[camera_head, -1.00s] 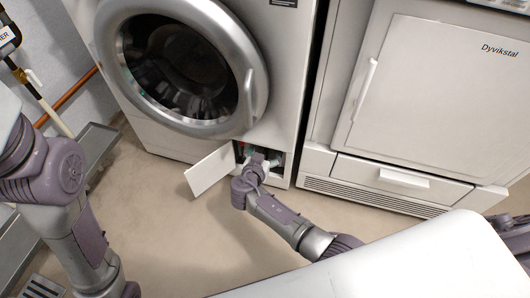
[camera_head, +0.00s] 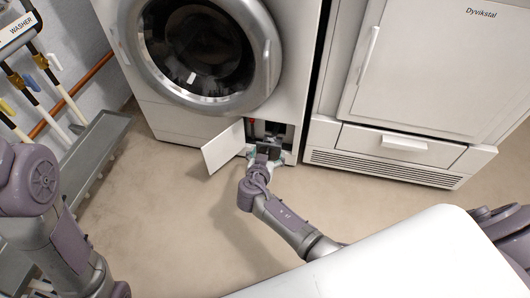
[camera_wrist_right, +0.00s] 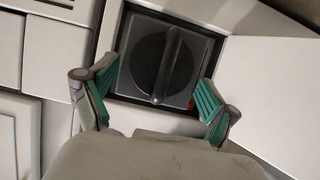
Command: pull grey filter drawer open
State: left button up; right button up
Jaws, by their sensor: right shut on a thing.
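The grey filter drawer (camera_wrist_right: 140,62) is a dark square front with a round dial and a raised bar across it. It fills the middle of the right wrist view. In the head view, the right gripper (camera_head: 265,161) is low in front of the washer, just outside the small opening (camera_head: 272,128). A dark block, the filter drawer (camera_head: 270,149), shows between its fingers. My left arm shows at the left, but its gripper is out of the picture.
The white flap (camera_head: 223,147) hangs open left of the opening. The washer (camera_head: 170,118) with its round door stands above. A white Dyvikstal cabinet (camera_head: 410,75) stands to the right. A grey trough (camera_head: 95,155) runs along the left wall. The floor (camera_head: 175,215) in front is clear.

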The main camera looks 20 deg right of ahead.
jog(key=shift+s+a, duration=0.15)
jog(key=shift+s, duration=0.1)
jog(key=o, duration=1.4)
jog(key=shift+o, duration=0.2)
jog(key=shift+r, duration=0.1)
notch_tip(320, 180, up, 10)
jog(key=shift+f, duration=0.1)
